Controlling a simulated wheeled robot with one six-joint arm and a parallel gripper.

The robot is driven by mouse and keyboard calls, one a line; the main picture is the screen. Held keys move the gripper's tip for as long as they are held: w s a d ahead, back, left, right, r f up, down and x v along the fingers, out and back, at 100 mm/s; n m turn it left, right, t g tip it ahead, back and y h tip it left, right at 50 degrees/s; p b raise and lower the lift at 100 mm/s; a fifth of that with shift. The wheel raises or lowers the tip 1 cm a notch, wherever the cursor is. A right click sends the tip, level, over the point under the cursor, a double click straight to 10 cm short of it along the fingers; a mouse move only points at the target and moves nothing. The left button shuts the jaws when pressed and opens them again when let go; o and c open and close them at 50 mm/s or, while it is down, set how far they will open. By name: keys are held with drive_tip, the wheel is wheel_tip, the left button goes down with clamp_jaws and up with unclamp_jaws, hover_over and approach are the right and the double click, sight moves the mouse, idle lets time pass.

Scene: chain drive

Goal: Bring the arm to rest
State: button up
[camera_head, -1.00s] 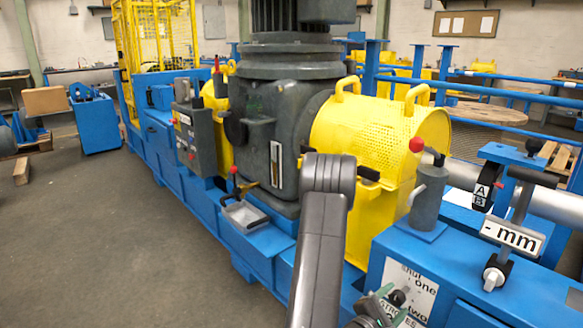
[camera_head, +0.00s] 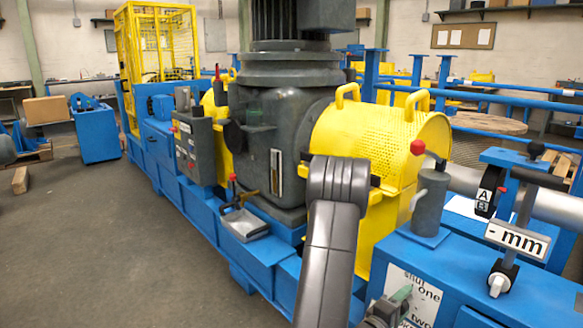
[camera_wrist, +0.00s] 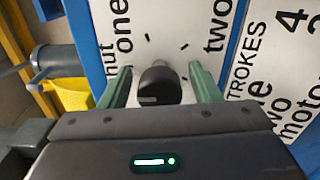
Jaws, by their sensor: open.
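My gripper (camera_wrist: 160,68) is open in the wrist view, its two green fingers on either side of a dark round knob (camera_wrist: 159,86). Gaps show between the knob and both fingers. The knob sits on a white dial plate (camera_wrist: 150,22) marked "one" and "two", with a partly covered word at the left. In the head view my gripper (camera_head: 398,302) is low, in front of this plate (camera_head: 425,291), and the knob is hidden. My grey arm rises from the bottom edge and bends at a dark joint in front of the machine.
A yellow perforated guard (camera_head: 375,135) and a grey cylinder with a red-knobbed lever (camera_head: 430,195) stand close beyond the arm. A lever with a "- mm" label (camera_head: 517,240) is at right. A small tray (camera_head: 245,224) is left. Open floor (camera_head: 110,240) lies at far left.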

drive_tip(key=m, duration=0.4)
drive_tip(key=shift+m+b, duration=0.3)
drive_tip(key=shift+m, duration=2.1)
